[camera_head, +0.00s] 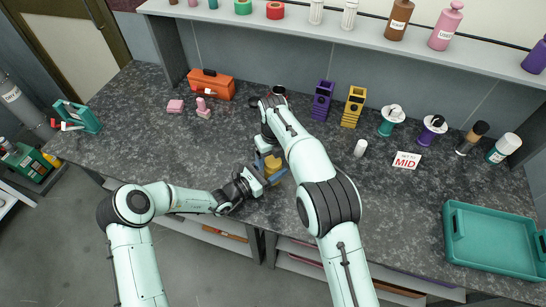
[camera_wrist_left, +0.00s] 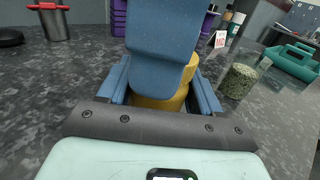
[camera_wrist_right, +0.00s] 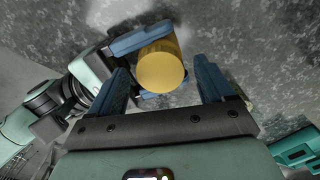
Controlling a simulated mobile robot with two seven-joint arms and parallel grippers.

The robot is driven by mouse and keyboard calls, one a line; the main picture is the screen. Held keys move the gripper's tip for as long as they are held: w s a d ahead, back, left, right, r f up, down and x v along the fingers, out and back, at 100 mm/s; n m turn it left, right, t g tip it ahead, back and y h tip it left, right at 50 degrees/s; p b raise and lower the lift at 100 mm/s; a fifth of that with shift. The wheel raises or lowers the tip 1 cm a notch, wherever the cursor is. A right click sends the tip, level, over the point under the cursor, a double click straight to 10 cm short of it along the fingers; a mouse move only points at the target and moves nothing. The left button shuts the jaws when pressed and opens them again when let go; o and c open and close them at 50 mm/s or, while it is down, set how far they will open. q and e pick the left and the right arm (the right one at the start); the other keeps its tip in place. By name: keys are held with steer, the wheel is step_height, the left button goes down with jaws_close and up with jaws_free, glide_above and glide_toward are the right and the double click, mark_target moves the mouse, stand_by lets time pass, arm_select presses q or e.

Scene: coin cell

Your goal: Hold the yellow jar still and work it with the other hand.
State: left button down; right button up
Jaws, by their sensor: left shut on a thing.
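The yellow jar (camera_head: 273,165) stands near the front edge of the counter, largely covered by my arms in the head view. My left gripper (camera_head: 270,177) is shut on it from the side, with blue fingers on either side of it in the left wrist view (camera_wrist_left: 165,100). My right gripper (camera_wrist_right: 165,75) is above the jar, pointing down. Its two fingers are apart, with the jar's round yellow top (camera_wrist_right: 160,70) between them and gaps on both sides. One right finger hides much of the jar in the left wrist view.
Purple (camera_head: 322,100) and yellow (camera_head: 354,106) holders stand behind, with an orange toolbox (camera_head: 211,84) at left. A small white-topped container (camera_head: 361,147) and a "SET TO MID" sign (camera_head: 406,160) are right of the jar. A green tray (camera_head: 492,238) lies far right.

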steer(key=shift+r, duration=2.25)
steer(key=shift+c, duration=0.4)
